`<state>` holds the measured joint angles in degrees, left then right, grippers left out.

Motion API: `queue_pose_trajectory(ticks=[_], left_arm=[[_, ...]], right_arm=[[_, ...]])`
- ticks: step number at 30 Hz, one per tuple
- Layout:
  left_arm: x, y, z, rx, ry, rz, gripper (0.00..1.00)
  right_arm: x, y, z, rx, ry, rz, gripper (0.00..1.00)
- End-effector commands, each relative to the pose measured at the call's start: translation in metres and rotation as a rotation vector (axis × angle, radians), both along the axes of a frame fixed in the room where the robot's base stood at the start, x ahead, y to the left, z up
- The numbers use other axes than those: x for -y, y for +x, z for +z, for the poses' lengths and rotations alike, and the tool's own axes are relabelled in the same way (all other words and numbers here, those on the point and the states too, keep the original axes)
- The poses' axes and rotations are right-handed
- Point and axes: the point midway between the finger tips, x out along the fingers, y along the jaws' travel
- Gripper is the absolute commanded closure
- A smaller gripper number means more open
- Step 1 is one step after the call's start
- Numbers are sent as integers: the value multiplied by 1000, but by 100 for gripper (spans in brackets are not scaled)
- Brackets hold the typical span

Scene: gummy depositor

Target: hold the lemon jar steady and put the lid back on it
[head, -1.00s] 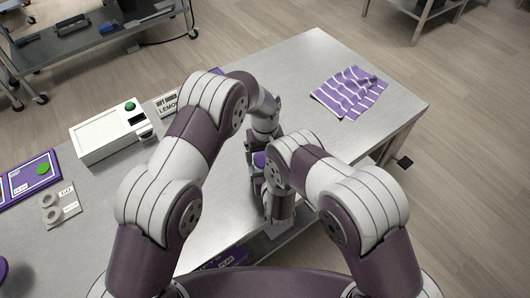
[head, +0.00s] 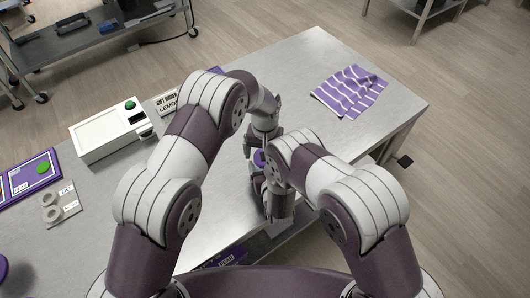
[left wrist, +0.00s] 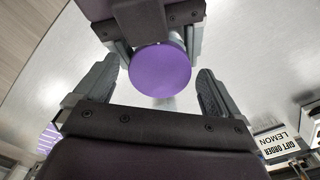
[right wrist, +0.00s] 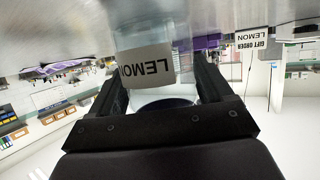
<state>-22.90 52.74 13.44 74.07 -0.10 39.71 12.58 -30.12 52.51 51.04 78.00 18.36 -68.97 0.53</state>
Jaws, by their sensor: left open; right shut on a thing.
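The lemon jar (right wrist: 148,80) is clear with a white LEMON label, and stands between the fingers of my right gripper (right wrist: 160,68), which is shut on it. My arms hide most of the jar in the head view.
A white machine with a green button (head: 108,130) and a LEMON order sign (head: 168,102) stand to the left on the metal table (head: 300,75). A purple striped cloth (head: 350,92) lies at the far right. The table between them is mostly clear.

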Motion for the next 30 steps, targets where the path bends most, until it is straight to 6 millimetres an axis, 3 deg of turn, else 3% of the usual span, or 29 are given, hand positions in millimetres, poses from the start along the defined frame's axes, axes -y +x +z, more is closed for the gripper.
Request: queue_pose_trajectory(ticks=[11,18,20,27,30], left_arm=[[0,0,42,1,0,1,3],[0,0,45,-1,0,1,3],[0,0,45,0,0,1,7],[0,0,78,2,0,22,7],[0,0,80,0,0,24,7]], right_arm=[[0,0,0,-1,0,0,100],[0,0,0,0,0,0,100],[0,0,0,0,0,0,100],[0,0,0,0,0,0,100],[0,0,0,0,0,0,100]])
